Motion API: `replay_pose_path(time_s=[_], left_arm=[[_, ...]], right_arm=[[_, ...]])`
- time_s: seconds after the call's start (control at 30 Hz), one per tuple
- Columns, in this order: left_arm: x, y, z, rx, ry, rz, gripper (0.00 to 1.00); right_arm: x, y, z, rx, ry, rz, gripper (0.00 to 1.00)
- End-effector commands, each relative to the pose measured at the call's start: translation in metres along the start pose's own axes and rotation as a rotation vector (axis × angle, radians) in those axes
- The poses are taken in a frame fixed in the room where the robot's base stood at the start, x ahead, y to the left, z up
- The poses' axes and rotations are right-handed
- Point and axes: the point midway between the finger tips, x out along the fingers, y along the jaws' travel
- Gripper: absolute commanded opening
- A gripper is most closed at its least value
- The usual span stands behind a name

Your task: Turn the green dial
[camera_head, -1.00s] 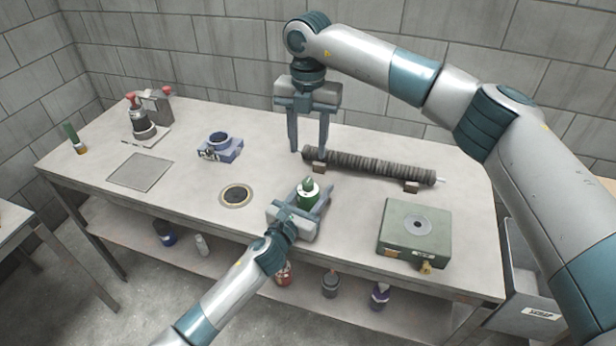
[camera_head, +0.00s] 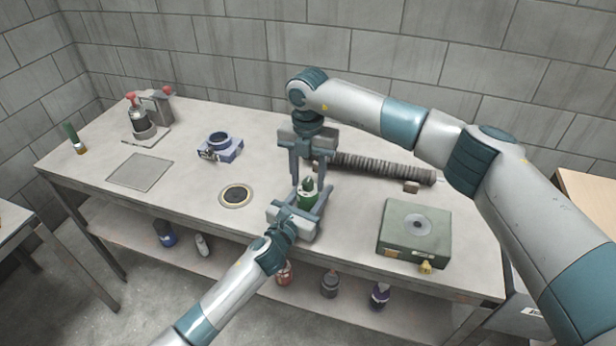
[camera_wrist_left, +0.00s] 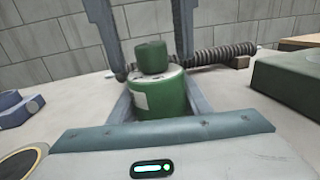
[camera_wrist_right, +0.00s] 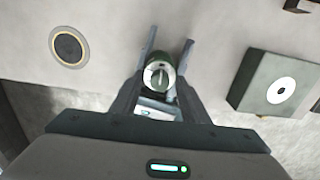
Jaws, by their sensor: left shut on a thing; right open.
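The green dial (camera_wrist_left: 151,57) is a small knob on top of a green cylindrical body (camera_wrist_left: 162,100) with a pale top face and a white label. My left gripper (camera_head: 313,197) is shut on the body from the near side, with a finger on each side of it. My right gripper (camera_head: 308,178) points down from above, open, its fingers reaching down to either side of the dial. In the right wrist view the dial (camera_wrist_right: 159,75) lies between the right fingertips, with gaps at the sides. Whether a finger touches it I cannot tell.
A ribbed dark tube (camera_head: 385,168) lies on blocks behind. A green box with a round disc (camera_head: 399,244) stands to the right. A round port (camera_head: 236,195) and a blue clamp ring (camera_head: 219,146) are to the left. The tabletop between them is clear.

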Motion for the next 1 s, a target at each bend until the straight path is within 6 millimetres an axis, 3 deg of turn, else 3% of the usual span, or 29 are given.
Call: replay_pose_path(time_s=[0.13, 0.3, 0.67, 1.0], left_arm=[[-0.0001, 0.0000, -0.0003, 0.000, 0.001, 0.000, 0.18], [-0.0001, 0.0000, -0.0003, 0.000, 0.000, 0.000, 0.18], [-0.0001, 0.0001, -0.0004, 0.000, 0.001, 0.000, 0.18], [-0.0001, 0.0002, -0.0006, 0.000, 0.001, 0.000, 0.18]], right_arm=[[-0.0001, 0.0000, 0.0000, 0.000, 0.000, 0.000, 0.39], [-0.0003, 0.0000, 0.0000, 0.000, 0.000, 0.000, 0.00], [-0.0009, 0.0000, 0.0003, -0.027, -0.001, 0.000, 0.00], [-0.0012, -0.0001, 0.0005, -0.191, -0.002, -0.001, 0.00]])
